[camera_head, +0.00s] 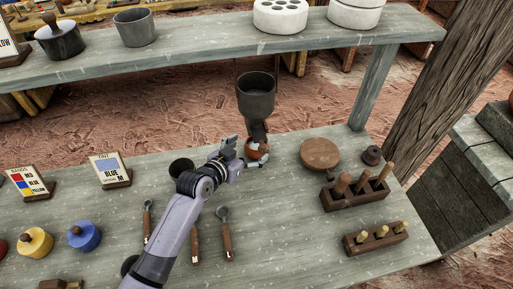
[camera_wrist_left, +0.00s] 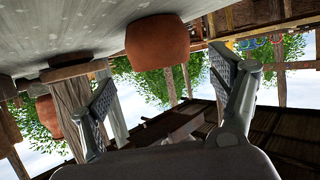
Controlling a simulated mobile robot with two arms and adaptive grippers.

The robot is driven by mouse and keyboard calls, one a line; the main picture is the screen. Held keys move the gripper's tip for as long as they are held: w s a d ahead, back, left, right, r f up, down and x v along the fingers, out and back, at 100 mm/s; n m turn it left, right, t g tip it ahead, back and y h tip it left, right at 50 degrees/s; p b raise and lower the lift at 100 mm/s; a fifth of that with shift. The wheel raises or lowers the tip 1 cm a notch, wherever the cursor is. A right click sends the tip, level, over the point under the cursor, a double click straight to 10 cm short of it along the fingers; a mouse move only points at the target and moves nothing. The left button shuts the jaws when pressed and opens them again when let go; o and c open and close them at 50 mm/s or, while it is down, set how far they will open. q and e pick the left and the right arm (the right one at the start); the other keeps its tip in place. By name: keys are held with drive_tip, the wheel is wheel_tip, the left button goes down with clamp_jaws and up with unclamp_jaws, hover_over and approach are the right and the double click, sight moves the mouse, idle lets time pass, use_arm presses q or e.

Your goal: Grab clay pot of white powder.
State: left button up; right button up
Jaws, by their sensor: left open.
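A small reddish-brown clay pot (camera_head: 257,147) stands on the grey-green table, in front of a dark funnel-like vessel. My left gripper (camera_head: 244,155) is at its left side, fingers open. In the left wrist view, which is upside down, the round pot (camera_wrist_left: 157,43) hangs from the table at the top. The open fingers (camera_wrist_left: 166,72) stand to either side below it, with no visible grip on it. The pot's contents are not clear. A second reddish pot (camera_wrist_left: 47,116) is partly hidden behind the left finger there. My right gripper is not in view.
The dark vessel (camera_head: 256,97) rises right behind the pot. A round wooden lid (camera_head: 320,153) and tool racks (camera_head: 355,193) stand to the right. A raised shelf (camera_head: 200,44) runs behind.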

sight(256, 148)
use_arm(q)
drive_tip(key=shift+p+x, duration=0.3)
drive_tip(key=shift+x, duration=2.4)
drive_tip(key=shift+c, duration=0.2)
drive_tip(key=c, duration=1.5)
drive_tip(key=shift+r, duration=0.1)
drive_tip(key=shift+c, duration=0.7)
drive_tip(key=shift+r, duration=0.15)
